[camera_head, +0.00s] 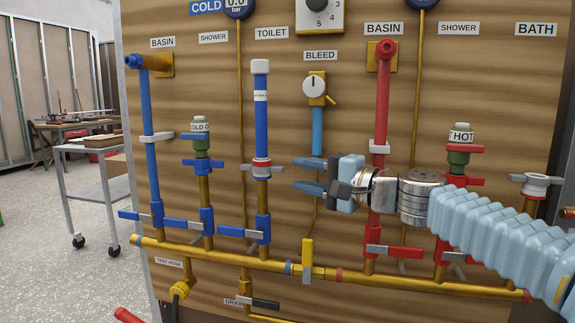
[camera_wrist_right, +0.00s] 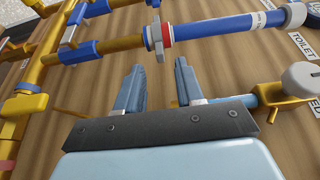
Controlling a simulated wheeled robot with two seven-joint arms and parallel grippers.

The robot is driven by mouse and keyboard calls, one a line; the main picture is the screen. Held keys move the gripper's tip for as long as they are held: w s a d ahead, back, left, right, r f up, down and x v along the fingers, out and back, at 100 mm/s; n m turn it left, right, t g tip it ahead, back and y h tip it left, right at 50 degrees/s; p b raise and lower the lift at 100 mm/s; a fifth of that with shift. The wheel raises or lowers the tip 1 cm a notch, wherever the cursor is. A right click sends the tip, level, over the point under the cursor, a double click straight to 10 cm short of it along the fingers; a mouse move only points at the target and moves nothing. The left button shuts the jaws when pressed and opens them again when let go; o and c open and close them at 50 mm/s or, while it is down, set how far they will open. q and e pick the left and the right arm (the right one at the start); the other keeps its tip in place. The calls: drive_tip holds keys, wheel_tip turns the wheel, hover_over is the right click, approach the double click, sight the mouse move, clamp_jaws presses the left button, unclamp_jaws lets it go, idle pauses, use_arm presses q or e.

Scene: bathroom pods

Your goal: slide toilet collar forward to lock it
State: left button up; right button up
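The toilet collar (camera_head: 262,170) is a grey winged ring beside a red and white ring on the blue vertical toilet pipe (camera_head: 261,120). In the right wrist view the collar (camera_wrist_right: 158,38) lies just beyond the fingertips, roughly in line with the gap between them. My right gripper (camera_head: 302,174) is open and empty, to the right of the collar at about its height. Its two fingers (camera_wrist_right: 158,72) point at the pipe and appear apart from the collar. My left gripper is not in view.
The bleed valve (camera_head: 316,88) and its light-blue pipe (camera_head: 317,130) stand close to the right gripper. A blue lever (camera_head: 240,232) sits below the collar. The yellow manifold (camera_head: 220,255) runs along the bottom. A cart (camera_head: 95,190) stands left of the board.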

sight(283, 171)
drive_tip(key=shift+p+x, duration=0.45)
drive_tip(key=shift+x, duration=1.95)
drive_tip(key=shift+c, duration=0.4)
clamp_jaws()
